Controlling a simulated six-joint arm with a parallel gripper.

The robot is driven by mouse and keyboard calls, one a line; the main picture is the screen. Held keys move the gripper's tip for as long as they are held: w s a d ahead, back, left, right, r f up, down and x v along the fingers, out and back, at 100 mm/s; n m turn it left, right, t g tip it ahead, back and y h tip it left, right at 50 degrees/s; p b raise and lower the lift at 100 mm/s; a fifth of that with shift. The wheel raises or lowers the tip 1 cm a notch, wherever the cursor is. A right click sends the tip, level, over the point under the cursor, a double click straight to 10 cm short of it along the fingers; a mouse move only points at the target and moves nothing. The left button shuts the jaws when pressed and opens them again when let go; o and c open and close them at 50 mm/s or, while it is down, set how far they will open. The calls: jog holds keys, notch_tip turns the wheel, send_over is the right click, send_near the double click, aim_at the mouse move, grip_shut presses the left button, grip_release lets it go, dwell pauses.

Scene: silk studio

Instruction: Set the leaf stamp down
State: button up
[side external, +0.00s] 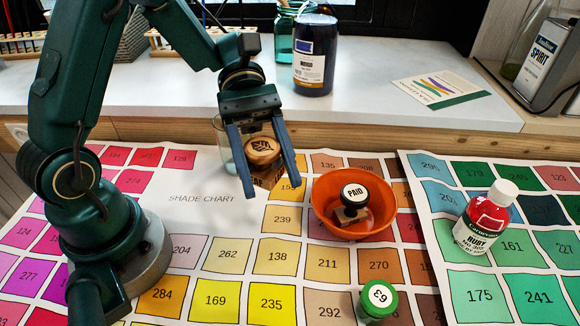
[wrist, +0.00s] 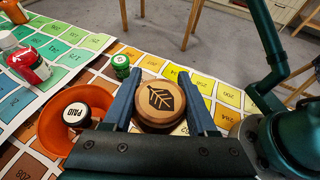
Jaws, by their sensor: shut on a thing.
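The leaf stamp (side external: 263,151) has a round wooden top with a dark leaf mark and a block below it. My gripper (side external: 272,189) points down with one finger on each side of the stamp and is shut on it. In the wrist view the leaf stamp (wrist: 160,101) shows its round top upright between the fingers of my gripper (wrist: 159,75). The stamp is over or on the shade chart (side external: 201,199); I cannot tell whether its base touches the chart. Its underside is hidden.
An orange bowl (side external: 389,201) holding the PAID stamp (side external: 354,193) stands just right of my gripper. A clear glass (side external: 224,146) is close behind. The chart's near middle is clear.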

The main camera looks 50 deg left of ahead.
notch_tip(320, 180, down, 2)
jog(key=shift+s+d, duration=0.1)
send_over(293, 312)
notch_tip(293, 312, down, 7)
jog(key=shift+s+f, duration=0.1)
jog(key=shift+f, duration=1.95)
jog(key=shift+f, duration=0.15)
jog(key=o, duration=1.4)
jog(key=shift+c, duration=0.2)
